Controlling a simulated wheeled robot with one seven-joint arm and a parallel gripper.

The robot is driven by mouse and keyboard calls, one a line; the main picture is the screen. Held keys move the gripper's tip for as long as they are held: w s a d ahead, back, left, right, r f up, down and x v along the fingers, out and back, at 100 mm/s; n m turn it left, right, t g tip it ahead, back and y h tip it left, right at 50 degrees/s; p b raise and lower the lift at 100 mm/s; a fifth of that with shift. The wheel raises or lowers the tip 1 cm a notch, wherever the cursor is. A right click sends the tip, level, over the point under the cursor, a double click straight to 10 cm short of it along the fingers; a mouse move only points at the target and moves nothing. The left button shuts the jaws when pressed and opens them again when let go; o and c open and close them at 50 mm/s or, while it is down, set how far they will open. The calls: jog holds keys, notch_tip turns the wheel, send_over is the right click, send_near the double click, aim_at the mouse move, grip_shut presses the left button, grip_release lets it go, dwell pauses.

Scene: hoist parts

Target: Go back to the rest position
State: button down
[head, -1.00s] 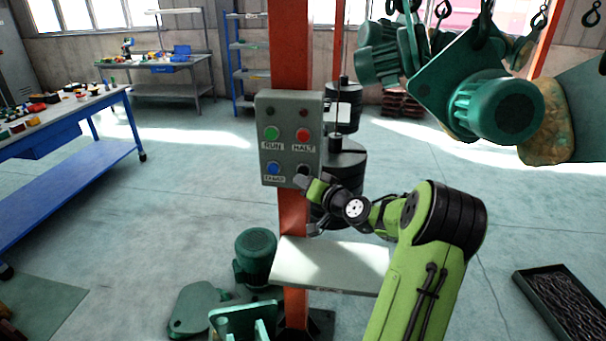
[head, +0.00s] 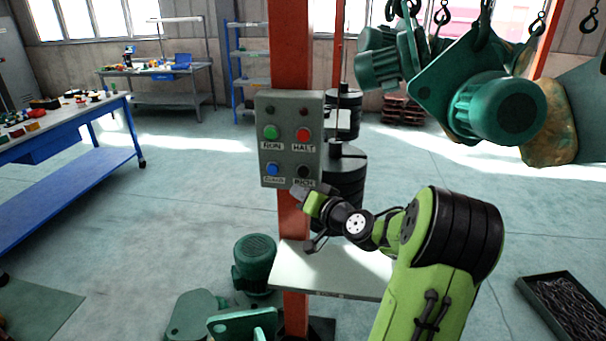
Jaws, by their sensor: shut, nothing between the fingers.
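My gripper (head: 298,200) is at the end of my green arm, just below the lower edge of the grey control box (head: 291,215). Its fingers look shut, with nothing seen between them. The box is fixed to the orange post (head: 291,50). It carries a green button (head: 271,132), a red button (head: 303,134), a blue button (head: 273,169) and a black button (head: 303,171), all uncovered. Labels under them include RUN and HALT. Whether the gripper touches the box's lower edge is hard to tell.
A pale shelf (head: 330,270) juts from the post below my gripper. Black stacked weights (head: 346,175) stand behind it. Green motor units (head: 490,105) hang at upper right. A chain tray (head: 570,305) is at lower right, a blue workbench (head: 75,180) at left.

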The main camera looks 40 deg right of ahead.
dwell(0.4)
jog(key=s+a+f+n+g+y, duration=0.15)
jog(key=a+n+g, duration=0.25)
jog(key=a, duration=0.8)
jog(key=s+a+n+g+y, duration=0.2)
jog(key=s+a+n+g, duration=0.15)
jog(key=a, duration=0.95)
jog(key=s+a+n+g+h, duration=0.1)
jog(key=s+a+g, duration=0.2)
jog(key=s, duration=1.6)
jog(key=shift+a+f, duration=0.25)
jog(key=shift+a, duration=0.3)
